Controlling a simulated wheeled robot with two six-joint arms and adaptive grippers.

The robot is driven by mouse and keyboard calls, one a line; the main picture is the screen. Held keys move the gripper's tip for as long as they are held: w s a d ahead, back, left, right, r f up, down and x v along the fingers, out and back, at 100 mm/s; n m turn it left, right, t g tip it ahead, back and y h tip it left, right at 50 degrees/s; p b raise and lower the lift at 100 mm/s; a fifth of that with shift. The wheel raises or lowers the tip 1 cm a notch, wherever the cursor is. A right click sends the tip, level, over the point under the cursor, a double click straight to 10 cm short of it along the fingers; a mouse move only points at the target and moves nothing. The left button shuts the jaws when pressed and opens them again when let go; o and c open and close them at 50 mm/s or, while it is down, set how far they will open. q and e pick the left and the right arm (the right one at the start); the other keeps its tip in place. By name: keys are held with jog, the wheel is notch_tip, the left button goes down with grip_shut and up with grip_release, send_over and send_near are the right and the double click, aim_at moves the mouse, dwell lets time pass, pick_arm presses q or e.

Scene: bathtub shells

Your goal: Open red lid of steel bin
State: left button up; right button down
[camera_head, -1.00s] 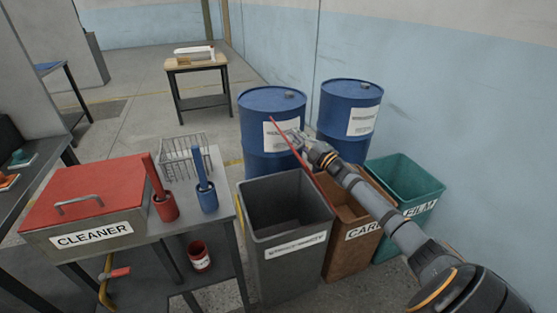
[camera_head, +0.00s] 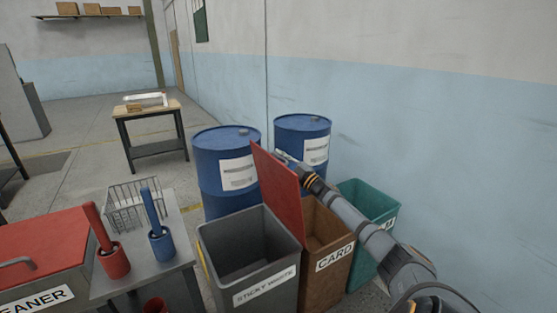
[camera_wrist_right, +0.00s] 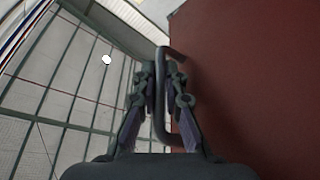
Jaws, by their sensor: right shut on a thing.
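The grey steel bin (camera_head: 275,272), labelled "STICKY WASTE", stands in the lower middle of the head view with its mouth uncovered and its inside dark. Its red lid (camera_head: 277,190) stands raised and steep along the bin's right side, its inner face showing. My right gripper (camera_head: 287,158) is at the lid's upper part, partly hidden behind it. In the right wrist view the gripper (camera_wrist_right: 160,100) is shut on the lid's dark bar handle (camera_wrist_right: 158,125), beside the red lid face (camera_wrist_right: 245,85). My left gripper is not in view.
A brown "CARD" bin (camera_head: 320,285) and a green bin (camera_head: 369,202) stand close on the right, under my right arm. Blue drums (camera_head: 215,160) (camera_head: 302,130) stand behind. A table with brush pots (camera_head: 162,245) and a red-lidded cleaner box (camera_head: 45,245) is at left.

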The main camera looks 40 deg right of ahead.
jog(key=shift+r, duration=0.1)
jog(key=c, duration=1.7)
grip_release()
jog(key=shift+v, duration=3.7)
